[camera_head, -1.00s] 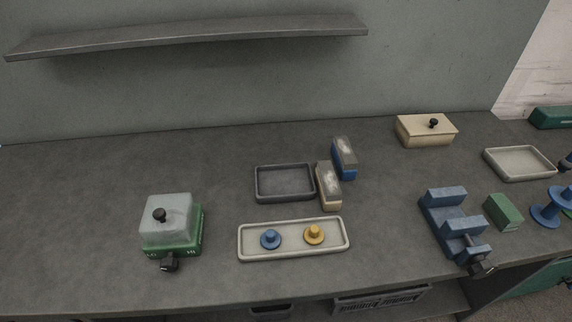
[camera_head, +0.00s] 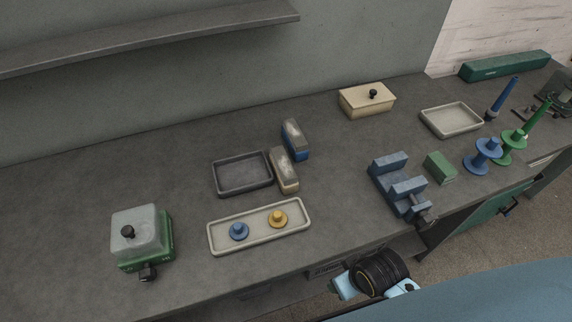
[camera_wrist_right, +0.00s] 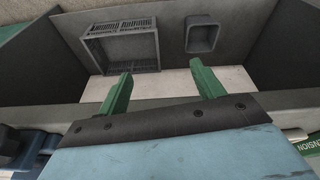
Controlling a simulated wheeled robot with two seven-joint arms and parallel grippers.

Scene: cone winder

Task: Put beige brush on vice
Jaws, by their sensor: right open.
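The beige brush (camera_head: 284,171) lies on the bench with its pale bristles up, just right of the dark grey tray. A blue brush (camera_head: 294,139) lies right behind it. The blue vice (camera_head: 399,187) stands near the bench's front edge, to the right of the brushes, with nothing on it. In the right wrist view my right gripper (camera_wrist_right: 160,88) is open and empty, its two green fingers apart. In the head view only part of my right arm shows at the bottom, in front of the bench. My left gripper is not in view.
The dark tray (camera_head: 215,178) and a pale tray (camera_head: 215,238) with blue and yellow knobs flank the brush. A green block (camera_head: 440,168) and spools (camera_head: 482,157) stand right of the vice. A beige lidded box (camera_head: 367,100) is behind. The bench between brush and vice is clear.

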